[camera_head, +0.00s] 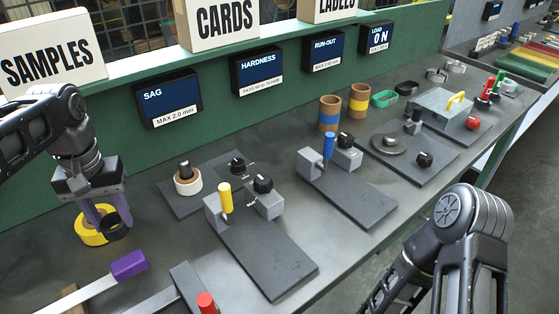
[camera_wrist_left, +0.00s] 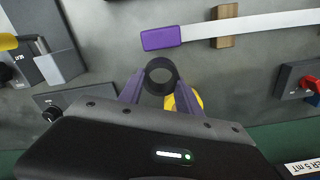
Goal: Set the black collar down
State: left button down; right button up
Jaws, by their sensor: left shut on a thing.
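My left gripper (camera_head: 109,221) has purple fingers and is shut on the black collar (camera_head: 115,232), a short dark ring. In the left wrist view the collar (camera_wrist_left: 160,76) sits between the two fingertips (camera_wrist_left: 160,84), its opening facing the camera. A yellow ring (camera_head: 87,238) lies on the bench beside and partly behind the collar; it also shows in the left wrist view (camera_wrist_left: 194,99), partly hidden by the gripper. I cannot tell whether the collar touches the yellow ring or the bench. My right arm shows at the lower right, but its gripper is not visible.
A purple-ended strip (camera_head: 128,264) lies in front of the gripper. A white ring on a dark post (camera_head: 187,182) stands to the right. A grey fixture with a yellow handle (camera_head: 225,197) is further right. Bare bench (camera_head: 145,215) lies between the gripper and these fixtures.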

aim_at(122, 237)
pick_arm(q)
jog(key=shift+d, duration=0.15)
dwell(0.3)
jog(key=shift+f, duration=3.1)
jog(key=shift+f, duration=1.9)
jog(key=shift+f+b, duration=0.25)
jog(key=shift+b, duration=0.05)
jog(key=c, duration=0.8)
grip_release()
jog(key=shift+r, duration=0.1)
jog(key=shift+c, duration=0.2)
